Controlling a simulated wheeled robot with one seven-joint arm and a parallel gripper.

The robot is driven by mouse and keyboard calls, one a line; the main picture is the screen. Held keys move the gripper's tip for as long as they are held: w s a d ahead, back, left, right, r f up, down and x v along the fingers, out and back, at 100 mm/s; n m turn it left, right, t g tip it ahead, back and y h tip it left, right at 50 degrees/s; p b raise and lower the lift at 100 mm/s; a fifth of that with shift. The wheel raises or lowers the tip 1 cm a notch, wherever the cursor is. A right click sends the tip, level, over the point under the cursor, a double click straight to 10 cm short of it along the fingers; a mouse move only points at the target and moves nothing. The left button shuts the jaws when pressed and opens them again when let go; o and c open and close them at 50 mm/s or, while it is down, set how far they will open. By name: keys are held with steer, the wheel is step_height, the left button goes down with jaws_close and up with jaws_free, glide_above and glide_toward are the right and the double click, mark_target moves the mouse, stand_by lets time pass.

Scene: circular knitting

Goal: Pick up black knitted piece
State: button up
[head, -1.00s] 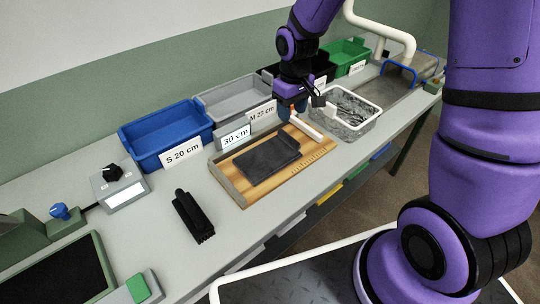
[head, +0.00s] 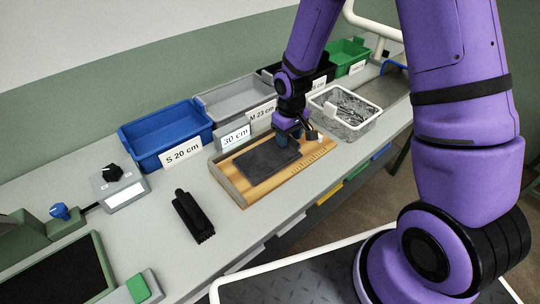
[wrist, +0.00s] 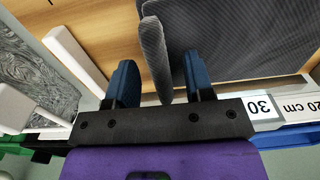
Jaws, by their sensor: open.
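The black knitted piece (head: 266,159) lies flat on a wooden board in a grey tray (head: 228,181) on the table. In the wrist view the piece (wrist: 238,38) shows as dark ribbed fabric, with a narrow ribbed end (wrist: 155,50) reaching between my fingers. My gripper (head: 290,137) is over the piece's far right end. In the wrist view my gripper (wrist: 158,86) has its two blue fingertips apart, one on each side of the narrow end. I cannot tell whether either fingertip touches it.
A "30 cm" sign (head: 235,136) stands at the tray's back edge. Blue (head: 165,134) and grey bins (head: 235,103) stand behind. A white-rimmed bin (head: 345,113) is to the right. A black brush-like object (head: 193,216) lies on the table in front left.

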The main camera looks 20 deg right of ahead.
jaws_close()
steer(key=shift+r, duration=0.15)
